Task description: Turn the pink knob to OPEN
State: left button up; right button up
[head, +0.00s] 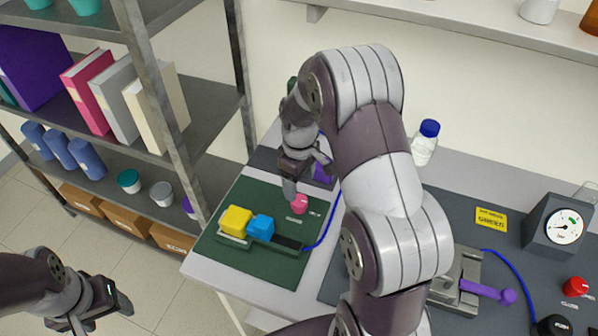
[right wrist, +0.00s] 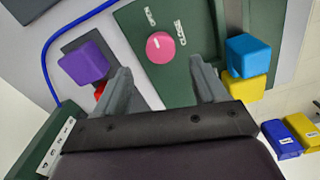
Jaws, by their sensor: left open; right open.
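The pink knob (head: 299,204) sits on a dark green board (head: 262,194) on the bench. My right gripper (head: 300,185) is over the board close to the knob. In the right wrist view its open fingers (right wrist: 163,85) stand either side of an empty gap, with the knob beyond the tips. My left gripper (head: 104,304) is open and empty at lower left, away from the bench.
A yellow block (head: 236,221) and a blue block (head: 261,226) stand on the board near the knob. A purple block (right wrist: 84,62) is on the knob's other side. A blue cable (head: 327,226) runs along the board. A gauge (head: 562,226) and purple-handled lever (head: 487,291) are at right.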

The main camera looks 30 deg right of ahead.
aim_at(299, 200)
notch_tip(299, 200, up, 6)
dwell(0.5)
